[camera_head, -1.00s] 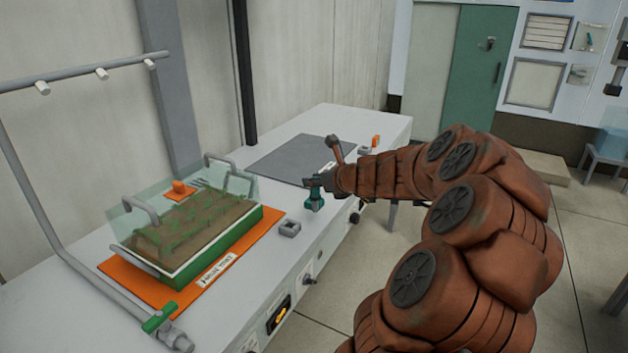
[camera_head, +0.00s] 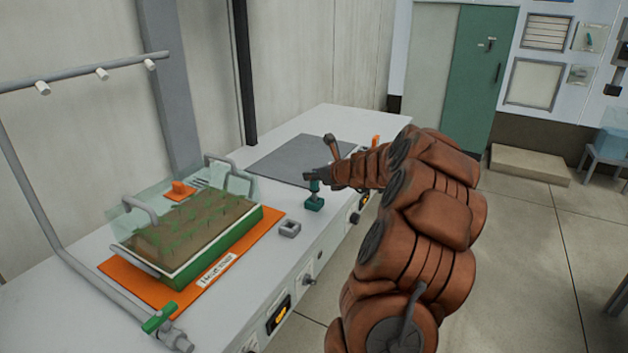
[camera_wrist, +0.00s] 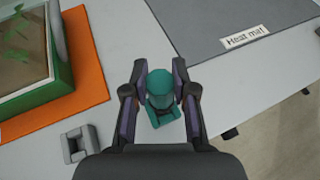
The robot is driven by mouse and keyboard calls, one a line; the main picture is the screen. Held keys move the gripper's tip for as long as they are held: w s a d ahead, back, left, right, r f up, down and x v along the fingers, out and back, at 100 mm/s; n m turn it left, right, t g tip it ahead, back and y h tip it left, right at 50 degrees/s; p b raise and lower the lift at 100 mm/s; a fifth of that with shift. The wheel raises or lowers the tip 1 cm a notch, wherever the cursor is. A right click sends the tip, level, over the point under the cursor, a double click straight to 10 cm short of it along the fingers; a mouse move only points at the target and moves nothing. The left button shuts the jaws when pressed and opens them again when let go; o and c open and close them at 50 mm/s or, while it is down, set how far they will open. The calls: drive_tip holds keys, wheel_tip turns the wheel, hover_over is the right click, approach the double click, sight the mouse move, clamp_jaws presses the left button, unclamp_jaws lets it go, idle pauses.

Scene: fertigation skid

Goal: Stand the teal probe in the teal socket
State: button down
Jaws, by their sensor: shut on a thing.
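The teal probe (camera_head: 314,187) is upright between the fingers of my gripper (camera_head: 315,179), above the white bench. In the wrist view the teal probe (camera_wrist: 160,92) shows as a rounded teal top between the two fingers of my gripper (camera_wrist: 160,72), which is shut on it. The teal socket (camera_head: 314,204) is a small squared block on the bench, directly below the probe. Its corner shows in the wrist view (camera_wrist: 170,133), mostly hidden by the probe and fingers. The probe's lower end appears at the socket; I cannot tell how deep it sits.
A grey socket (camera_head: 290,229) stands nearby at the front left. A planted tray (camera_head: 226,248) with a clear cover rests on an orange mat (camera_head: 125,277). A dark heat mat (camera_head: 275,160) lies behind the gripper. The bench's front edge, with knobs, is close on the right.

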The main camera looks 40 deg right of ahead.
drive_tip(key=shift+f, duration=0.55)
drive_tip(key=shift+f, duration=0.15)
drive_tip(key=c, duration=0.9)
unclamp_jaws()
drive_tip(key=shift+c, duration=0.2)
drive_tip(key=v, duration=1.2)
drive_tip(key=shift+p, duration=0.35)
